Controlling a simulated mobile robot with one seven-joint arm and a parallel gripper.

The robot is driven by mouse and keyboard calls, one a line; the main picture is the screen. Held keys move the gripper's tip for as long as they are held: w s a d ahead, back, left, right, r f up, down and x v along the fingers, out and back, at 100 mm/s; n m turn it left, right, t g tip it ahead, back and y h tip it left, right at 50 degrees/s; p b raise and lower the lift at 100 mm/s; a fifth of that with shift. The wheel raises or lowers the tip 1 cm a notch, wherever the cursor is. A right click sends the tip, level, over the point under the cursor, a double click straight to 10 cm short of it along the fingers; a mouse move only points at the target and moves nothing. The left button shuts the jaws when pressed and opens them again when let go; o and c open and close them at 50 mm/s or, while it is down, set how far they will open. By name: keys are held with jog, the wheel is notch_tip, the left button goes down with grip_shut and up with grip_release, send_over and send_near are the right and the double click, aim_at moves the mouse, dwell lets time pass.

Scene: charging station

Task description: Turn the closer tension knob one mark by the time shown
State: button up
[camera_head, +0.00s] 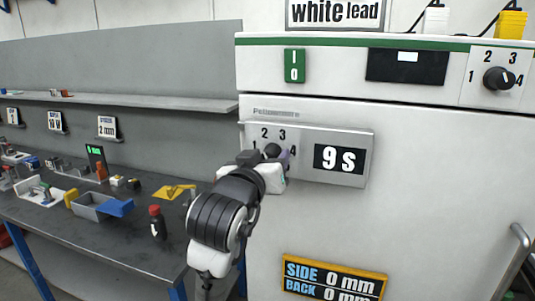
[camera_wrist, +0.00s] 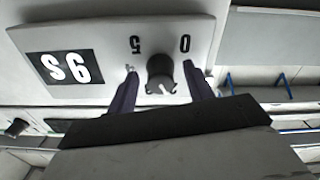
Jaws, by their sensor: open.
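The closer tension knob (camera_head: 272,150) is small and dark, on a grey plate (camera_head: 330,174) on the white cabinet front. Numbers 2, 3 and 4 show around it in the head view. Right of it a black panel (camera_head: 339,159) reads "9 s". In the wrist view, upside down, the knob (camera_wrist: 160,68) has a light pointer toward the picture's bottom; 5 and 0 show above it. The number it points at is hidden. My gripper (camera_wrist: 159,70) is open, one finger on each side of the knob, with gaps visible. My gripper (camera_head: 274,160) partly covers the dial in the head view.
Another black knob (camera_head: 498,79) with numbers sits at the cabinet's upper right. A side/back "0 mm" sign (camera_head: 332,280) is below, a door handle (camera_head: 519,245) at right. A cluttered workbench (camera_head: 125,235) with a red-capped bottle (camera_head: 157,222) stands left of my arm.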

jog(key=shift+w, duration=0.1)
jog(key=c, duration=1)
jog(key=shift+m, duration=0.4)
jog(key=m+b, duration=0.2)
jog(key=m, duration=0.2)
jog(key=shift+f+m+b, duration=0.1)
jog(key=shift+m+b, duration=0.2)
jog(key=shift+b, duration=0.1)
jog(key=m+b, duration=0.2)
jog(key=m, duration=0.3)
jog(key=o, duration=1)
